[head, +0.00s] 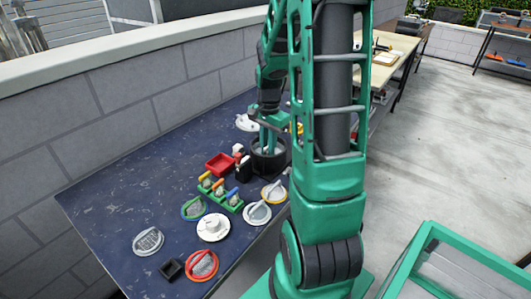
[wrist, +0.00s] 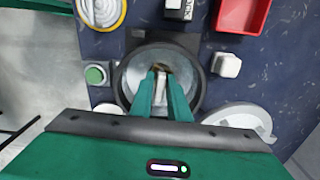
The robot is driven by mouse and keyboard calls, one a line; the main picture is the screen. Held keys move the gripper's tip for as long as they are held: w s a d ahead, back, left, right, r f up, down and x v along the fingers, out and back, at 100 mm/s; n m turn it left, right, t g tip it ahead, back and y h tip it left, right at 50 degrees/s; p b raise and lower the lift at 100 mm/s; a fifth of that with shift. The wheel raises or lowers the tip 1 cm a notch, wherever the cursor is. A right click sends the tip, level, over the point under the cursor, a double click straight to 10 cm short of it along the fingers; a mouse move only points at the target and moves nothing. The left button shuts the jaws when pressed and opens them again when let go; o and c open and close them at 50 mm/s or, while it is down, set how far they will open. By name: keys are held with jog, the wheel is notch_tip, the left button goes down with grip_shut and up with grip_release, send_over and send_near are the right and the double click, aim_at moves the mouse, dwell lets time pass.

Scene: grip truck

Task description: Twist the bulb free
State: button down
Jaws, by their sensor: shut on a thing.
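A round black housing (head: 268,169) with a grey, bowl-like inside stands on the dark blue table, and its rim (wrist: 124,84) shows in the wrist view. My gripper (wrist: 161,72) reaches down into the middle of the bowl with its two green fingers close together. They are shut on a pale piece, which I take to be the bulb (wrist: 161,90); the fingers hide much of it. I cannot tell whether the bulb is still seated. In the head view my gripper (head: 267,143) is partly hidden by the housing rim.
A red tray (head: 221,164) and a white block (wrist: 227,65) stand close to the housing. A green button (wrist: 95,74) is beside it. A green rack with coloured pieces (head: 221,196) and several round discs lie nearer on the table (head: 110,215). A grey block wall (head: 130,105) runs along the far side.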

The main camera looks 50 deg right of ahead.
jog(key=shift+n, duration=2.4)
jog(key=c, duration=1.8)
grip_release()
jog(key=shift+o, duration=0.2)
jog(key=shift+r, duration=3.8)
jog(key=shift+s, duration=0.1)
jog(key=s+a+r+n, duration=0.1)
jog(key=s+a+n, duration=0.2)
jog(key=s+a, duration=0.3)
jog(key=s+a+r+n, duration=0.2)
jog(key=s+a, duration=0.4)
jog(key=s, duration=0.7)
jog(key=shift+s+r+n, duration=0.15)
jog(key=shift+n, duration=0.35)
